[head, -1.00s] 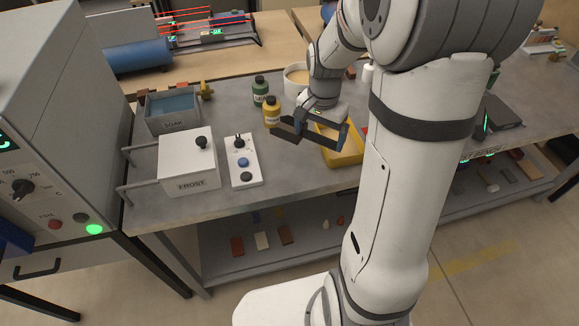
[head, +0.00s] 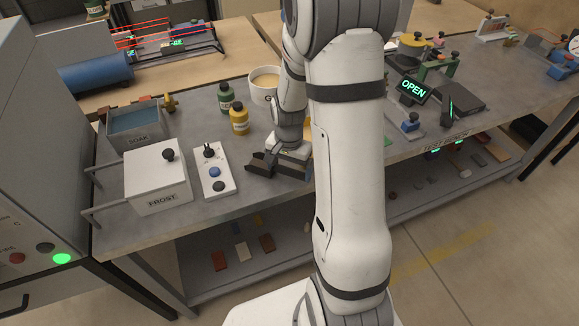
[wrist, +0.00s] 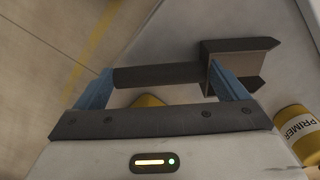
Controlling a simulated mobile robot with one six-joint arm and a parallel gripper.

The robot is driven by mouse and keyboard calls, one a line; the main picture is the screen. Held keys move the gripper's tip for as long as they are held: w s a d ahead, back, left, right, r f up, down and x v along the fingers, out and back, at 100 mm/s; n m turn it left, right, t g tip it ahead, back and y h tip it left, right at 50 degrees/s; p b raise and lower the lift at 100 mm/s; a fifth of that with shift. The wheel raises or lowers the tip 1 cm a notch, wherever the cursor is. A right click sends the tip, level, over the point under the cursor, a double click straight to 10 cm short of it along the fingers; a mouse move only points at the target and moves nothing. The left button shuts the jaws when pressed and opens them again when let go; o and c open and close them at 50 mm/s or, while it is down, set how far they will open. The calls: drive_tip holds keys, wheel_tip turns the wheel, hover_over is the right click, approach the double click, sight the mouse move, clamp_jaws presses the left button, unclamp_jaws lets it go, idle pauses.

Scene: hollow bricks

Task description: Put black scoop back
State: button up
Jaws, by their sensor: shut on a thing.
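My gripper (head: 290,162) is low over the front part of the bench in the head view, beside the white control panel. In the wrist view my gripper (wrist: 161,80) has its two blue fingers at either end of the handle of the black scoop (wrist: 235,50), shut on it. The scoop's trough-shaped head sticks out past the right finger. In the head view the scoop (head: 259,164) shows as a dark shape left of the fingers. Whether it touches the bench I cannot tell.
A yellow thing (wrist: 147,101) shows partly behind the scoop handle in the wrist view. A yellow bottle (head: 239,121), a green bottle (head: 226,98) and a white pot (head: 264,86) stand behind. The FROST box (head: 156,178) and control panel (head: 214,171) are left. My arm hides the bench's middle.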

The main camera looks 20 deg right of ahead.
drive_tip(key=shift+f, duration=0.2)
drive_tip(key=o, duration=0.9)
wheel_tip(320, 180, up, 11)
drive_tip(key=s+a+r+n+t, duration=0.1)
drive_tip(key=s+a+r+n, duration=0.1)
drive_tip(key=s, duration=0.3)
drive_tip(key=s+a+r+n+t, duration=0.1)
drive_tip(key=s+a+r+n, duration=0.1)
drive_tip(key=s+r+n, duration=0.2)
drive_tip(key=s+a+r+n+t, duration=0.1)
drive_tip(key=s+a+r+n, duration=0.1)
drive_tip(key=s, duration=0.4)
drive_tip(key=shift+s+a+r+n+b, duration=0.15)
drive_tip(key=shift+s+r+n, duration=0.1)
drive_tip(key=shift+r, duration=0.25)
drive_tip(key=shift+s+r+n+b, duration=0.15)
drive_tip(key=shift+r+n, duration=0.1)
drive_tip(key=shift+r, duration=0.2)
